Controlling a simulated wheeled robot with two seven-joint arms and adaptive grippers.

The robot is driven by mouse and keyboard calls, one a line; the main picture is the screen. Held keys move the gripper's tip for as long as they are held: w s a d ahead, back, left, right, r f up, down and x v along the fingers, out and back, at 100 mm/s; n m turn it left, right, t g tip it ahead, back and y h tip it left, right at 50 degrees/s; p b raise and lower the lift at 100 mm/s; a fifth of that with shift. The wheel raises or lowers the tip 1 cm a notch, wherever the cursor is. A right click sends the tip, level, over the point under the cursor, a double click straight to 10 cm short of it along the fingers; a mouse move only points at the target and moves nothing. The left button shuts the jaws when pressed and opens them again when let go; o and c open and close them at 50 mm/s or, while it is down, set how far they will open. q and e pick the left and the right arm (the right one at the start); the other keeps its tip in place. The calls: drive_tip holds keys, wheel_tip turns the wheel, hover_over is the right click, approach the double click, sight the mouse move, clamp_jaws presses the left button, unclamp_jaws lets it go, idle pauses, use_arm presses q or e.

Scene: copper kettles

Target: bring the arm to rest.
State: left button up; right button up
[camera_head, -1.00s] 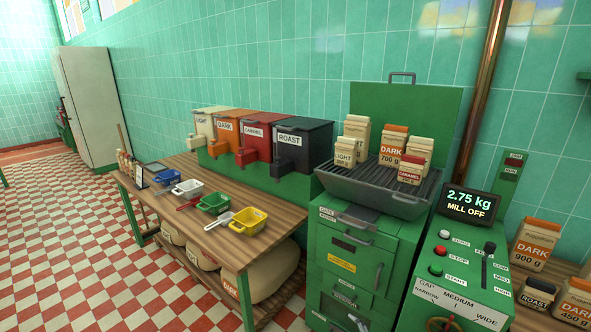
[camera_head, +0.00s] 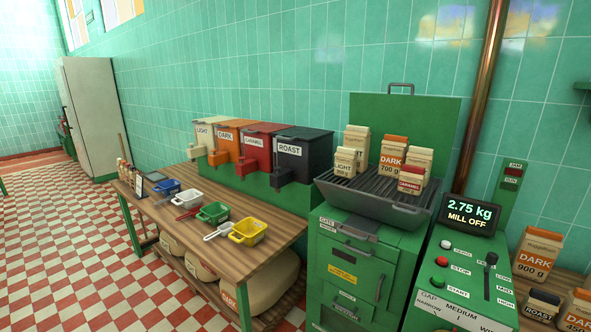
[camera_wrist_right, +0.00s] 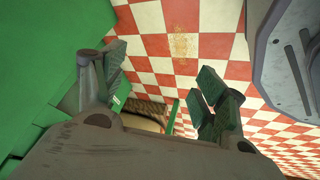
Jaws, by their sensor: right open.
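My right gripper (camera_wrist_right: 160,75) shows only in the right wrist view. Its two fingers stand wide apart with nothing between them. Behind the gap are the red and white checkered floor (camera_wrist_right: 185,45) and, lower down, a strip of brown wood with a pale rounded shape under it. Neither arm shows in the head view, and my left gripper is in no view.
In the wrist view a green surface (camera_wrist_right: 35,60) fills the left side, close to the left finger. The head view has a wooden table (camera_head: 270,252) with small pans, a green cabinet (camera_head: 360,262), and a mill panel (camera_head: 470,262) reading "2.75 kg MILL OFF".

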drive_tip(key=s+f+m+g, duration=0.1)
drive_tip(key=s+f+g, duration=0.1)
drive_tip(key=s, duration=0.9)
drive_tip(key=s+f+m+g, duration=0.2)
drive_tip(key=s+f, duration=0.1)
drive_tip(key=s, duration=0.9)
drive_tip(key=shift+s+f+g+h, duration=0.2)
drive_tip(key=shift+s+g+h, duration=0.1)
drive_tip(key=shift+g+h, duration=0.1)
drive_tip(key=shift+a, duration=0.1)
